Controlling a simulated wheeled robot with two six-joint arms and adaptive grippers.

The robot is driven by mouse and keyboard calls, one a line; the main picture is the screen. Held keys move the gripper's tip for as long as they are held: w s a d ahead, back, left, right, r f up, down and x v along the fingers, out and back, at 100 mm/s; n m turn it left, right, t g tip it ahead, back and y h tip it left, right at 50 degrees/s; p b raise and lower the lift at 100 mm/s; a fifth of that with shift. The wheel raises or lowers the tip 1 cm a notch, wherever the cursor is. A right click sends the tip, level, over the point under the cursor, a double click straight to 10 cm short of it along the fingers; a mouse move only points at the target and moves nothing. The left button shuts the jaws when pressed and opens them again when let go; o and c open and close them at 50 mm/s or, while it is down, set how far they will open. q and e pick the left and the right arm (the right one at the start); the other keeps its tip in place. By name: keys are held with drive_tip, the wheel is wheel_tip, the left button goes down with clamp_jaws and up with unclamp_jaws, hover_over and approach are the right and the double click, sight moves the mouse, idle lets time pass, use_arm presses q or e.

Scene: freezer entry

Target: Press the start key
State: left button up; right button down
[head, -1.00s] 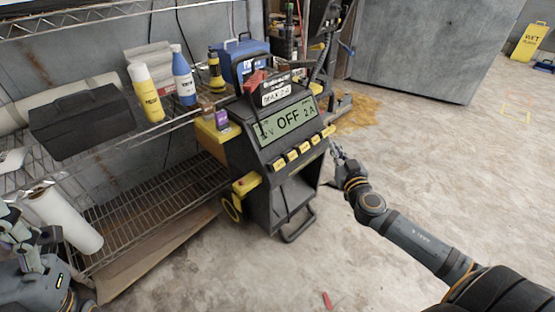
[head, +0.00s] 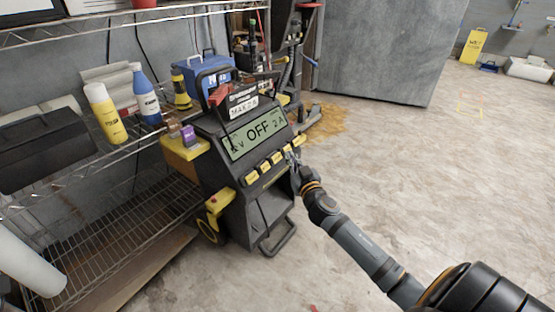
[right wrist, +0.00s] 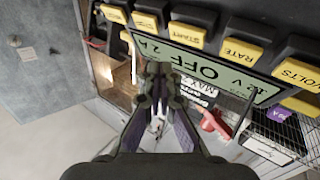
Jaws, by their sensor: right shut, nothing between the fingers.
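The charger (head: 240,150) is a black wheeled cabinet whose display (head: 255,135) reads OFF, 12 V and 2 A. A row of yellow keys runs below the display. My right gripper (head: 291,157) is at that end of the row, fingers shut and empty. It also shows in the right wrist view (right wrist: 160,70). I cannot tell whether its tips touch a key. My left gripper is out of view.
Wire shelves (head: 110,215) with bottles (head: 105,113) and a black toolbox (head: 45,138) stand left of the charger. A grey block-like unit (head: 385,50) stands behind. A yellow wet-floor sign (head: 474,46) is far right. The floor to the right is clear.

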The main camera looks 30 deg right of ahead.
sight(278, 153)
drive_tip(key=shift+w+a+f+b, duration=0.2)
drive_tip(key=shift+w+f, duration=0.15)
drive_tip(key=shift+w, duration=0.2)
drive_tip(key=shift+w+a+f+b, duration=0.1)
drive_tip(key=shift+w+a+f, duration=0.15)
drive_tip(key=shift+w, duration=0.25)
drive_tip(key=shift+f, duration=0.1)
idle(0.6)
drive_tip(key=shift+w+a+f, duration=0.1)
drive_tip(key=shift+w+f, duration=0.1)
drive_tip(key=shift+w, duration=0.1)
drive_tip(key=shift+w+a+f+b, duration=0.15)
drive_tip(key=shift+w+f+b, duration=0.1)
drive_tip(key=shift+w+b, duration=0.15)
idle(0.7)
drive_tip(key=shift+s, duration=0.1)
drive_tip(key=shift+s+d+r, duration=0.3)
drive_tip(key=shift+s+r, duration=0.2)
drive_tip(key=shift+s, duration=0.1)
drive_tip(key=s+r, duration=0.1)
drive_tip(key=s+d, duration=0.1)
drive_tip(key=s+r, duration=0.1)
drive_tip(key=s, duration=0.1)
drive_tip(key=shift+d+r, duration=0.3)
